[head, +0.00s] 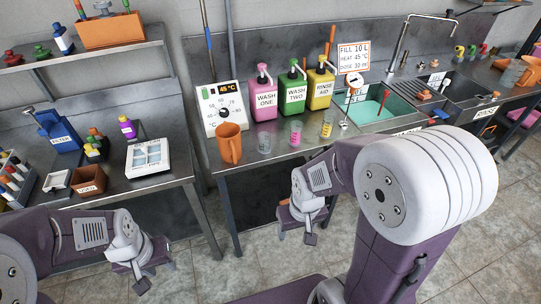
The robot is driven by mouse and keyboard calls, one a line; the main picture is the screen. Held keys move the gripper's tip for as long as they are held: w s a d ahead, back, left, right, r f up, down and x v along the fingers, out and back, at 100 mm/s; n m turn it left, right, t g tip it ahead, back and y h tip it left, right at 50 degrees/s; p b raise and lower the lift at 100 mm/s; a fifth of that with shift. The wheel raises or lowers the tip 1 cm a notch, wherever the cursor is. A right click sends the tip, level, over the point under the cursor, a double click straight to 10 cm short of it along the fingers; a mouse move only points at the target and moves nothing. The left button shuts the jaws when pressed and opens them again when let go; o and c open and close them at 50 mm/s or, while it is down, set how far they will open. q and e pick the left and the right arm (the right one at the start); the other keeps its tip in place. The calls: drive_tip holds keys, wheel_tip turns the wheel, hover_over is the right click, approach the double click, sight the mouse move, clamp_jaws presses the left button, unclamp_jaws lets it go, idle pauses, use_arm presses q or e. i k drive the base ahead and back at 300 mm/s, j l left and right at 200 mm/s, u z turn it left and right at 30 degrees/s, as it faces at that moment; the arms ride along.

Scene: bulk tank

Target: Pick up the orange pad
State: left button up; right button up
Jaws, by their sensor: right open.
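A small flat orange-brown piece (423,95) lies on the steel surface between the two sinks, at the right back. It may be the orange pad, but it is too small to be sure. My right gripper (298,228) hangs in front of the counter's front edge, pointing down, open, well to the left of that piece and apart from it. My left gripper (140,277) hangs low in front of the left bench, far from the piece. Its fingers are too small to tell whether they are open.
A teal-filled sink (366,108) and a grey sink (470,90) are set in the counter. Pink, green and yellow bottles, an orange jug (229,143) and small beakers stand left of them. A blue piece (438,115) lies near the front edge. Open floor lies below.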

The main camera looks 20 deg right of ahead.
sight(425, 95)
drive_tip(key=z, duration=1.8)
